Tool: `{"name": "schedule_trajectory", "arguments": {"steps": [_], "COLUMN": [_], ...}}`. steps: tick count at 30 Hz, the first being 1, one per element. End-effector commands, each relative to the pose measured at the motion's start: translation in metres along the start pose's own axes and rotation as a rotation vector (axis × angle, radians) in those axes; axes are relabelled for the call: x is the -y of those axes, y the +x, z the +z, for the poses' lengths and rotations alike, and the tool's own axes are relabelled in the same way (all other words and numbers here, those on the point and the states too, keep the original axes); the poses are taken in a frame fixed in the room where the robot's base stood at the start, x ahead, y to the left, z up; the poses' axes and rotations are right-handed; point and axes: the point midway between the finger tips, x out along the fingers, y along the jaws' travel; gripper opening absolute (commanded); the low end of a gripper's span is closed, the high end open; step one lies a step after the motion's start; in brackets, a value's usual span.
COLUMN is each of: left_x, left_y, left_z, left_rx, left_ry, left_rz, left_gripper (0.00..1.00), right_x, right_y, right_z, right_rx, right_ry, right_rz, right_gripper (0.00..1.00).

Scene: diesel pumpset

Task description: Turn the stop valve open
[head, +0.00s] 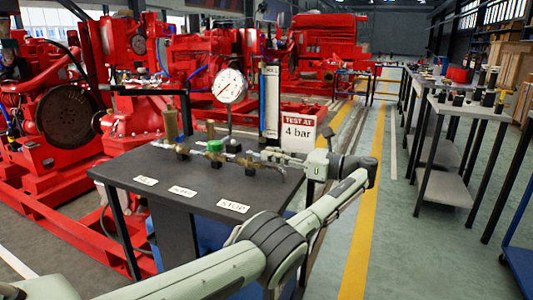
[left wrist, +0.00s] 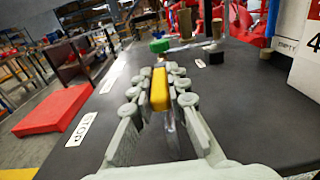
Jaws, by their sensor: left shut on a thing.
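The stop valve's yellow lever (left wrist: 159,92) is between the fingers of my left gripper (left wrist: 158,84) in the left wrist view, with a finger pressed on each side. In the head view my left gripper (head: 268,155) reaches in from the right over the black bench, at the right end of the brass pipe line (head: 240,159). There its fingers hide the yellow lever. The label STOP (head: 233,207) lies on the bench in front of that end; it also shows in the left wrist view (left wrist: 82,129). My right gripper is not in view.
A green knob (head: 215,146) sits on the pipe line to the left. A round gauge (head: 230,86) stands above it. A white sign reading 4 bar (head: 298,132) and a tall cylinder stand behind the gripper. The bench front (head: 175,203) is clear apart from labels.

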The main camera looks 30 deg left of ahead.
Motion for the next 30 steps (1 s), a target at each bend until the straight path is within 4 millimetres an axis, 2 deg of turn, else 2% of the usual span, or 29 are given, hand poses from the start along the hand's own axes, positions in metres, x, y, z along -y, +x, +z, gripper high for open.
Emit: {"name": "schedule_trajectory", "arguments": {"steps": [16, 17, 21, 30], "left_x": [-0.0022, -0.0022, -0.0024, -0.0024], "left_y": [-0.0037, -0.0037, -0.0039, -0.0046], "left_z": [-0.0013, -0.0013, -0.0012, 0.0004], "left_rx": [-0.003, -0.003, -0.002, -0.002], "left_ry": [0.002, 0.003, 0.002, 0.001], "left_rz": [0.010, 0.010, 0.010, 0.010], "left_gripper": [0.00, 0.18, 0.36, 0.36], "right_x": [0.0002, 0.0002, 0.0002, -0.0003], "right_y": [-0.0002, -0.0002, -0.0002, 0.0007], "right_z": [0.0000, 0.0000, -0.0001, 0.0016], "right_rx": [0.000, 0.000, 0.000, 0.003], "right_ry": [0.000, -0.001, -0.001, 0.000], "right_rz": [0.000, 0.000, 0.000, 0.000], "right_gripper": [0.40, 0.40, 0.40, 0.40]}}
